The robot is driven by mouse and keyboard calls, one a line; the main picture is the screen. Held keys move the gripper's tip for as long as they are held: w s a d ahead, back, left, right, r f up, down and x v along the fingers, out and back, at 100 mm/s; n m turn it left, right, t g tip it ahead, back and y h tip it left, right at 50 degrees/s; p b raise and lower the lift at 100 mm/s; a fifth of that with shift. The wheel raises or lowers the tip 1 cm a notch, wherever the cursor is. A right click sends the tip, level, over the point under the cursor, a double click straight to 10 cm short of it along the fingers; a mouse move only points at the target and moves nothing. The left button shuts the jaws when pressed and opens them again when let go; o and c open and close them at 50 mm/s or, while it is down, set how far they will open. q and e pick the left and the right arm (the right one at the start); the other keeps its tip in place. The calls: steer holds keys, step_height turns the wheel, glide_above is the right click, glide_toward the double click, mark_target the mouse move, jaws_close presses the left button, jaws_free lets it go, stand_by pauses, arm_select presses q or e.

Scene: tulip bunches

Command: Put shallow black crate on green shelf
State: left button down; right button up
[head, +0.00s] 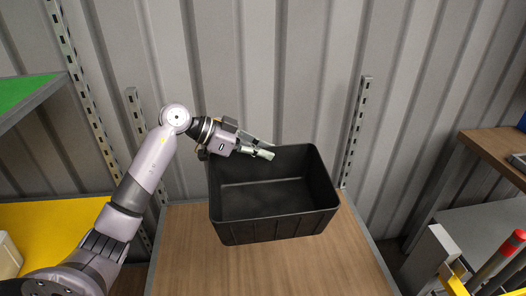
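The black crate (275,229) is open-topped and looks empty. It is in the middle of the head view, over the wooden top of a table or shelf, set a little askew. I cannot tell whether its base rests on the wood. My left gripper (262,150) is at the crate's back rim, toward its left corner. One pale fingertip shows on the inner side of the rim; the other finger is mostly hidden, so its grip is unclear. The green shelf (25,92) is at the upper left edge, with a bare top. My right gripper is not in view.
The wooden surface (270,272) is bare around the crate. Slotted metal posts (355,135) stand beside it. A yellow shelf (50,232) is at the lower left, below the green one. Another wooden shelf (495,150) is at the right. A corrugated wall closes the back.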

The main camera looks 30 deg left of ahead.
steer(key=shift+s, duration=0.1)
arm_select(q)
steer(key=s+d+p, duration=0.4)
steer(key=s+d, duration=0.1)
steer(key=s, duration=0.2)
steer(key=shift+d, duration=0.25)
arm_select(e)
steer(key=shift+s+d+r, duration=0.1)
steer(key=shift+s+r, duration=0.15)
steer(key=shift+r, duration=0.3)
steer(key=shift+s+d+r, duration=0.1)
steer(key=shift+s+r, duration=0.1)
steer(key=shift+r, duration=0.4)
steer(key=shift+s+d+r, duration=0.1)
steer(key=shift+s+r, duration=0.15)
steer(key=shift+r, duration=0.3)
arm_select(q)
steer(key=shift+s, duration=0.1)
